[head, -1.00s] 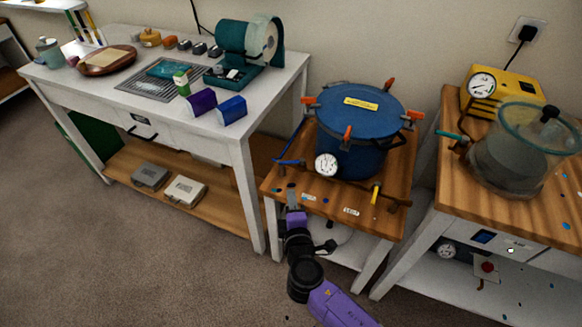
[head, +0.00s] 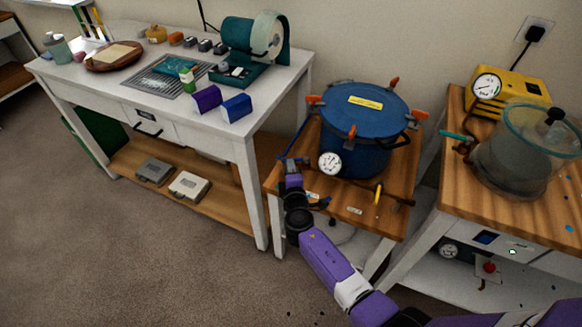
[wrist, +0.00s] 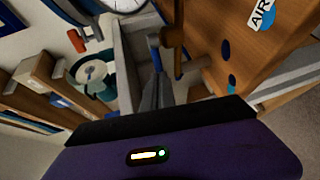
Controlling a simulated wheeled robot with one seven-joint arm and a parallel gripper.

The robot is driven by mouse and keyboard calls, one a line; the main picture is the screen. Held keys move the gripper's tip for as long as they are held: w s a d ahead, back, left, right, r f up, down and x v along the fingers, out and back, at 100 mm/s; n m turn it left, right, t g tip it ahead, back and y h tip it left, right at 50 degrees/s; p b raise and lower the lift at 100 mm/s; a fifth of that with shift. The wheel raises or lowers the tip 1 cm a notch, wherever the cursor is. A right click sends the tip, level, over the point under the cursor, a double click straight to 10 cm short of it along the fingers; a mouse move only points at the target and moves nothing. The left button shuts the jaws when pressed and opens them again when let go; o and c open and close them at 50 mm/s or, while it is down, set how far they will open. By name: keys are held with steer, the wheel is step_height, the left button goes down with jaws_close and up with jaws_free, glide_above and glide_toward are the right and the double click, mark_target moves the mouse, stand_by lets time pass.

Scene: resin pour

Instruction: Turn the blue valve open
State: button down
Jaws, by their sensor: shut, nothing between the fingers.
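The blue valve is a thin blue lever (head: 287,158) on the copper pipe at the left of the blue pressure pot (head: 362,125). My gripper (head: 292,167) is shut and empty, right at this lever in the head view and covering part of it. In the wrist view a blue handle (wrist: 153,42) shows beside the brown pipe (wrist: 173,40), just beyond my fingers. I cannot tell whether the fingers touch it. A white dial gauge (head: 330,163) sits on the pot's front.
A yellow lever (head: 378,195) is on the pipe at the front right of the wooden stand. Orange clamps ring the pot lid. A white workbench (head: 236,140) stands to the left, and a wooden table with a glass chamber (head: 515,150) to the right. The floor in front is open.

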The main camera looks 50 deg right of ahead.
steer(key=shift+w+f, duration=0.1)
stand_by(0.3)
steer(key=shift+w+d+m+g+h+b, duration=0.3)
steer(key=shift+w+m+g+h+b, duration=0.5)
steer(key=shift+b, duration=0.95)
steer(key=shift+w+d+m+g+h+b, duration=0.3)
steer(key=shift+w+m+g+h+b, duration=0.45)
steer(key=shift+b, duration=1)
steer(key=shift+d, duration=0.1)
